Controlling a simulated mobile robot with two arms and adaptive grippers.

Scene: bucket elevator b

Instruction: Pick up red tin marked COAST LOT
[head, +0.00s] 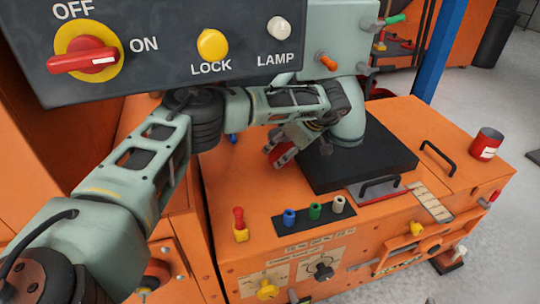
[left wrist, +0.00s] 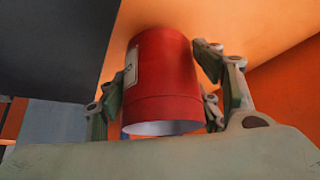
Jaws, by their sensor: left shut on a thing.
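A red tin (left wrist: 163,75) with a pale label on its left side is between the fingers of my left gripper (left wrist: 165,85) in the left wrist view. The label's words are too small to read. In the head view my left gripper (head: 284,147) is behind the control panel, left of the black block, shut on this tin, of which only a little red shows. A second red tin (head: 487,144) with a white label stands on the orange cabinet's right end, apart from the gripper; its words cannot be read. My right gripper is not in view.
A dark control panel (head: 180,80) with a red switch, yellow LOCK button and LAMP fills the upper left. A black block (head: 358,165) and a grey pipe stand on the orange cabinet (head: 255,195). Black handles (head: 437,158) and coloured pegs (head: 314,211) stick up in front and right.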

